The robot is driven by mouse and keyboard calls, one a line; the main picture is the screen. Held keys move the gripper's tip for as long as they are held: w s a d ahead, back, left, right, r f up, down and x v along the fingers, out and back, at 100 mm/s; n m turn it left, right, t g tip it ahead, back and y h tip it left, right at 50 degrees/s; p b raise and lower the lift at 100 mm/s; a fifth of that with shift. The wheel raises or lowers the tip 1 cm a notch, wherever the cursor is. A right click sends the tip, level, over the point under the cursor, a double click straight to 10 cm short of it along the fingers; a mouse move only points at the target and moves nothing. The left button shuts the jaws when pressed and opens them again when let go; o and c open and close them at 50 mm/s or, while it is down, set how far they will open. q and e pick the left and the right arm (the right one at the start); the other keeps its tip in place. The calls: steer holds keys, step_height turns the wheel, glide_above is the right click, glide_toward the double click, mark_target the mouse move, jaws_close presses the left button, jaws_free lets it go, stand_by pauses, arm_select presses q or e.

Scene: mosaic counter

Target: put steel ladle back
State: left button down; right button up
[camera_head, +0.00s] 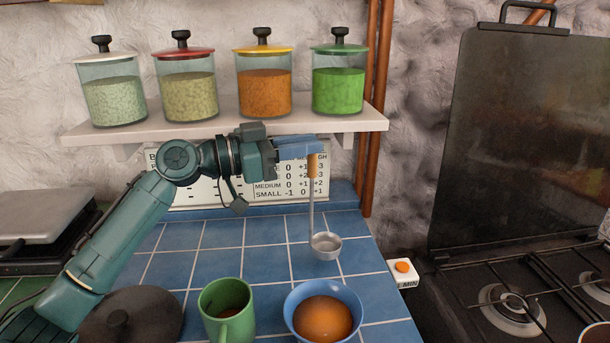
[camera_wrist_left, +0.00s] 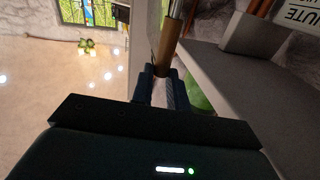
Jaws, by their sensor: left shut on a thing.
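The steel ladle (camera_head: 326,245) hangs upright in the head view, bowl down, above the blue tiled counter. My left gripper (camera_head: 312,148) is shut on its orange-brown handle just below the shelf's front edge. In the left wrist view the handle (camera_wrist_left: 164,58) sits between the fingertips of my left gripper (camera_wrist_left: 165,80). The top of the handle is hidden by the fingers in the head view. Whether the bowl touches the counter, I cannot tell. My right gripper is not in view.
A shelf (camera_head: 220,128) with several lidded jars is above. A green mug (camera_head: 228,300) and a blue bowl (camera_head: 352,300) with an orange-brown round thing stand in front. A dark lid (camera_head: 130,318) is at left, a timer (camera_head: 403,273) and a stove (camera_head: 510,305) at right.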

arm_select(q)
step_height(320, 180, down, 4)
steer(key=shift+r, duration=0.1)
steer(key=shift+f, duration=0.25)
steer(key=c, duration=1.6)
jaws_free()
steer(key=shift+o, duration=1.2)
steer(key=shift+r, duration=0.1)
